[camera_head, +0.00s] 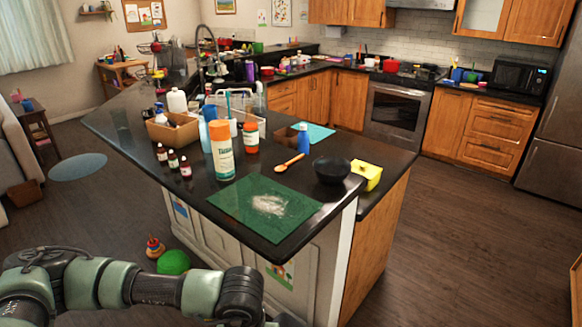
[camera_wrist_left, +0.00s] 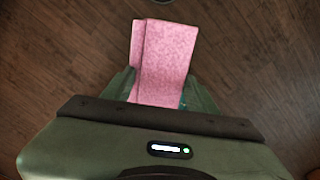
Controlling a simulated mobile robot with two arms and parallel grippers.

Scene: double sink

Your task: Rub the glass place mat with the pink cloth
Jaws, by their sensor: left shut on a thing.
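The glass place mat (camera_head: 236,205) is a green sheet lying flat on the dark counter near its front corner. A whitish powdery patch (camera_head: 270,205) lies on the mat. The pink cloth (camera_wrist_left: 163,62) is folded and hangs in my left gripper (camera_wrist_left: 160,92), as the left wrist view shows. The left gripper is shut on the cloth, with dark wooden floor behind it in that view. In the head view my left arm crosses the bottom left, below the counter; its fingers and the cloth are out of frame. My right gripper is in neither view.
Small dark bottles (camera_head: 173,160) stand at the left. A green ball (camera_head: 173,262) lies on the floor.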

